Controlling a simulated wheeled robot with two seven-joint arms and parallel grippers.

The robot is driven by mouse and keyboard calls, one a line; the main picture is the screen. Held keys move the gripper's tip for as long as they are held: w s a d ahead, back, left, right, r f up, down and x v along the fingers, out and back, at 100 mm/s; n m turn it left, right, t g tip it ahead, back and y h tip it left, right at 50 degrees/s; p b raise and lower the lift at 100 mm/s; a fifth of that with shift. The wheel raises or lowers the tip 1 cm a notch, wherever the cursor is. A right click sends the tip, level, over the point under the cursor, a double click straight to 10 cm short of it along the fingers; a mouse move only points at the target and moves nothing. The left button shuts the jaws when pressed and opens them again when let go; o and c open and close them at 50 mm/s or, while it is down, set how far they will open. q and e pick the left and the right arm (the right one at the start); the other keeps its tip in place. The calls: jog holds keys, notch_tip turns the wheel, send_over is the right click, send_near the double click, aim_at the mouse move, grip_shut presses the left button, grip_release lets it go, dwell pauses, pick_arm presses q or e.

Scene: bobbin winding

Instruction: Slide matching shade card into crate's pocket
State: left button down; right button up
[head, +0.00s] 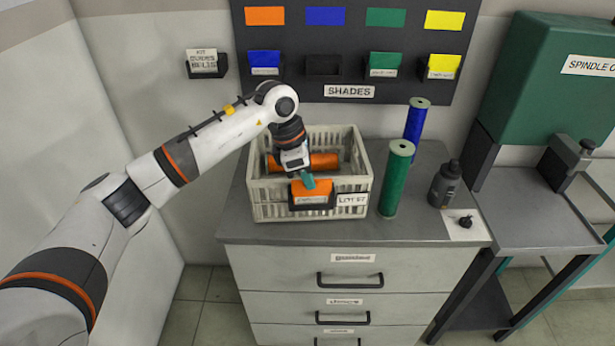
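An orange shade card (318,187) stands in the black pocket (330,207) on the front of the cream crate (265,206), its lower white strip partly behind the pocket front. My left gripper (309,182) is right at the card's top edge, with a teal fingertip overlapping it. The other finger is hidden, so I cannot tell whether it grips the card. An orange thread spool (325,161) lies in the crate behind the gripper. My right gripper is out of view.
The shades board (405,92) on the wall holds blue, green and yellow cards, with one empty pocket (323,69). Green (396,180) and blue (415,130) spools and a dark bottle (445,184) stand right of the crate. The cabinet top's left front is clear.

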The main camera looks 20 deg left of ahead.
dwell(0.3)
pick_arm(q)
jog(key=c, duration=1.5)
grip_release()
jog(key=shift+c, duration=0.2)
jog(key=b+v, duration=0.2)
jog(key=v, duration=1)
jog(key=shift+b, duration=0.35)
jog(key=shift+a, duration=0.1)
